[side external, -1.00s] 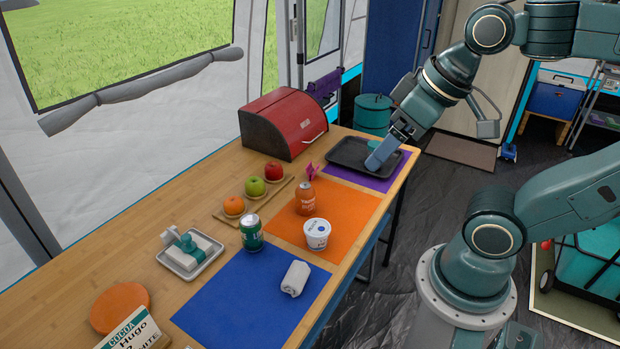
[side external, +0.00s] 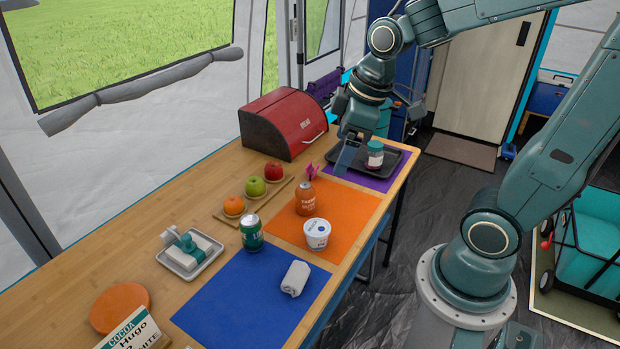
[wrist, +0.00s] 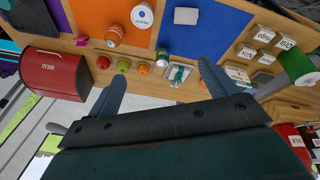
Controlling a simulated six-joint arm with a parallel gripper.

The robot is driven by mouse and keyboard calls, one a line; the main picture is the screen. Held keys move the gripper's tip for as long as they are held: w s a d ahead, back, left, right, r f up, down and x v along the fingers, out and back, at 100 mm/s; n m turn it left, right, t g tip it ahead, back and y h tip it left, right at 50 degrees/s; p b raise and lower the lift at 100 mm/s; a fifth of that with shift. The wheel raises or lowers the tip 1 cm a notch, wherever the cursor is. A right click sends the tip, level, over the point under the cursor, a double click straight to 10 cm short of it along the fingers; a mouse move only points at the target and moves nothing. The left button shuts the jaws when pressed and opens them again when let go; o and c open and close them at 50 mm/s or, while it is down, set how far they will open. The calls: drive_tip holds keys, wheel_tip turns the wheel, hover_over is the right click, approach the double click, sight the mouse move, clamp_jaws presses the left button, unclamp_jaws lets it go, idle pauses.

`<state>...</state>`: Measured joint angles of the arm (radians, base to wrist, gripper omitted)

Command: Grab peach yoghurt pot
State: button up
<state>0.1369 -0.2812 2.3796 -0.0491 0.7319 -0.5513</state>
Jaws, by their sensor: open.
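A white yoghurt pot (side external: 317,233) with blue print stands upright near the front edge of the orange mat (side external: 352,207); its flavour cannot be read. It also shows at the top of the wrist view (wrist: 142,15). My gripper (side external: 348,158) is open and empty, high over the far part of the table beside the black tray, well apart from the pot. In the wrist view its two fingers (wrist: 160,87) are spread wide with nothing between them.
A jar (side external: 375,156) stands on the black tray (side external: 396,165). A red bread bin (side external: 283,124) stands at the back.

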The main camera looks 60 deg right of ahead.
drive_tip(key=w+d+f+n+g, duration=0.2)
drive_tip(key=w+d+f+n, duration=0.3)
drive_tip(key=f, duration=0.4)
drive_tip(key=n+g+y, duration=0.1)
drive_tip(key=n, duration=0.2)
approach(317, 227)
drive_tip(key=shift+d+r, duration=0.25)
drive_tip(key=shift+r, duration=0.35)
drive_tip(key=shift+w+a+f, duration=0.1)
drive_tip(key=shift+a+f, duration=0.05)
drive_tip(key=shift+f, duration=1.25)
drive_tip(key=shift+w+a+f, duration=0.1)
drive_tip(key=shift+a+f, duration=0.05)
drive_tip(key=shift+f, duration=1.3)
drive_tip(key=shift+w+a+f, duration=0.1)
drive_tip(key=shift+a+f, duration=0.1)
drive_tip(key=shift+f, duration=1.2)
drive_tip(key=shift+a+f, duration=0.1)
drive_tip(key=shift+f, duration=1.2)
drive_tip(key=shift+a+f, duration=0.15)
drive_tip(key=shift+f, duration=1.1)
drive_tip(key=c, duration=1)
